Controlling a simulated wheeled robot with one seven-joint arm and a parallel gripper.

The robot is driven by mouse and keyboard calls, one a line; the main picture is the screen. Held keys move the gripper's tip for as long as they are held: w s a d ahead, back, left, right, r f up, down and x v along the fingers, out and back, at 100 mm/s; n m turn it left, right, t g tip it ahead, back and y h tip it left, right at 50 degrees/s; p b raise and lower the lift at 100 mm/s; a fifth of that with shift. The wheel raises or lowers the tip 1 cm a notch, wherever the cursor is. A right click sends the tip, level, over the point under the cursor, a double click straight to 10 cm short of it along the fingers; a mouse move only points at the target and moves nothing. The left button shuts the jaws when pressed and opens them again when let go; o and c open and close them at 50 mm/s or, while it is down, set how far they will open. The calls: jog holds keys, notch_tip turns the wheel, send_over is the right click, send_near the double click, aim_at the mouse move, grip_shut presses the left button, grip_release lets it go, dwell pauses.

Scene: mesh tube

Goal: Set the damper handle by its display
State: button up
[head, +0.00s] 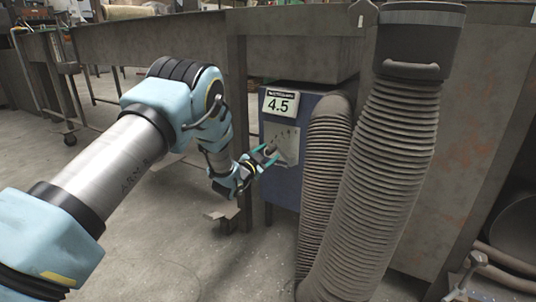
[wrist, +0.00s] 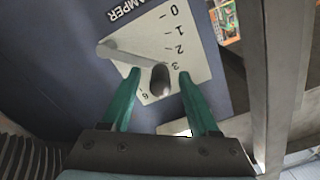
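The display (head: 278,104) on the blue box reads 4.5 in the head view. The damper handle (wrist: 132,60) is a grey lever with a dark rounded knob (wrist: 160,82), over a pale dial plate (wrist: 190,45) marked 0, 1, 2, 3 and 6. The knob sits between the 3 and the 6 and hides the marks there. My gripper (wrist: 159,74) is open, with one teal finger on each side of the knob. Gaps show between the knob and both fingers. In the head view my gripper (head: 268,158) is at the dial and partly hides the handle.
A large ribbed hose (head: 385,170) with a dark collar stands right of the box, with a second hose (head: 325,170) beside it. The blue box (head: 288,186) is under a metal bench. A metal post (wrist: 282,90) runs along the right in the wrist view. Open floor lies left.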

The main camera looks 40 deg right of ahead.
jog(key=p+v, duration=0.3)
jog(key=v, duration=0.7)
jog(key=shift+a, duration=0.35)
dwell(3.1)
jog(key=d+n+b, duration=0.1)
jog(key=d+b, duration=0.2)
jog(key=b, duration=0.1)
jog(key=w+d+n+b, duration=0.1)
jog(key=d+n+b, duration=0.1)
jog(key=b, duration=0.3)
jog(key=w+d+n+b, duration=0.1)
jog(key=d+b, duration=0.3)
jog(key=shift+w, duration=0.1)
jog(key=shift+w+d+r+b, duration=0.2)
jog(key=shift+d+b, duration=0.1)
jog(key=shift+d, duration=0.3)
jog(key=shift+c, duration=0.4)
